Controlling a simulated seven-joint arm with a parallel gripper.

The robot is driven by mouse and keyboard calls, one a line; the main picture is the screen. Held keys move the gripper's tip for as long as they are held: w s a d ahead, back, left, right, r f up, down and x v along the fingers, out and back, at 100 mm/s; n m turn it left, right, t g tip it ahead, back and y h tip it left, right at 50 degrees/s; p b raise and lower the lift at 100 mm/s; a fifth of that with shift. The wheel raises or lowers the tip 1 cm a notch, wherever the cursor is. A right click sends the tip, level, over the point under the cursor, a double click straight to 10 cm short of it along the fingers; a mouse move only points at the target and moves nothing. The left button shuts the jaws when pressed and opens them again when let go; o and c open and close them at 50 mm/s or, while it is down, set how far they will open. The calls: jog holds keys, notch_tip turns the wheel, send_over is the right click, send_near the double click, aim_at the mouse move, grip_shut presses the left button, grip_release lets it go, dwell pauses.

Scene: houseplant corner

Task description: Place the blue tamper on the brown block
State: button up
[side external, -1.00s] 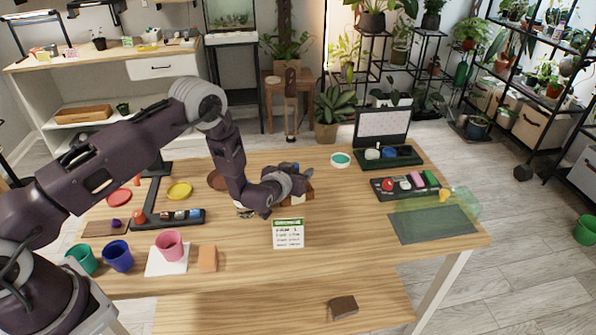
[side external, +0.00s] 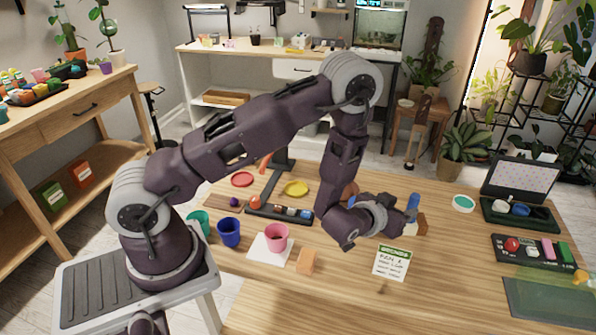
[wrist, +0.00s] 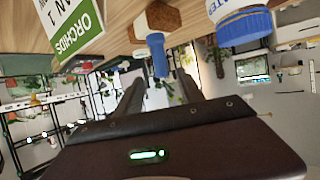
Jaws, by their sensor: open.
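The blue tamper (side external: 412,202) is upright just beyond my gripper (side external: 400,214) in the side view. Its blue handle (wrist: 157,52) shows in the wrist view, ahead of and between my two fingers (wrist: 159,80). The fingers are open and spread, with nothing held. A brown block (side external: 421,225) is at the tamper's lower end; its rough cork-like surface (wrist: 164,18) shows in the wrist view. Whether the tamper rests on it or stands against it I cannot tell. My gripper hides part of both in the side view.
A white-and-green card (side external: 392,262) stands in front of my gripper. A blue-capped bottle (wrist: 243,25) is close by in the wrist view. A tan block (side external: 307,261) and pink cup (side external: 276,237) are to the left. Table space right of the card is clear.

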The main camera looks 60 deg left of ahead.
notch_tip(320, 180, up, 14)
jog(key=s+d+g+h, duration=0.2)
jog(key=s, duration=0.1)
jog(key=s+r+m+g+h, duration=0.1)
jog(key=s+r+g, duration=0.1)
jog(key=s+r, duration=0.65)
jog(key=s+a+r+m+g, duration=0.1)
jog(key=s+a+r+g, duration=0.1)
jog(key=s, duration=2.2)
jog(key=shift+s+m+g, duration=0.15)
jog(key=shift+m+g, duration=0.25)
jog(key=shift+g, duration=0.2)
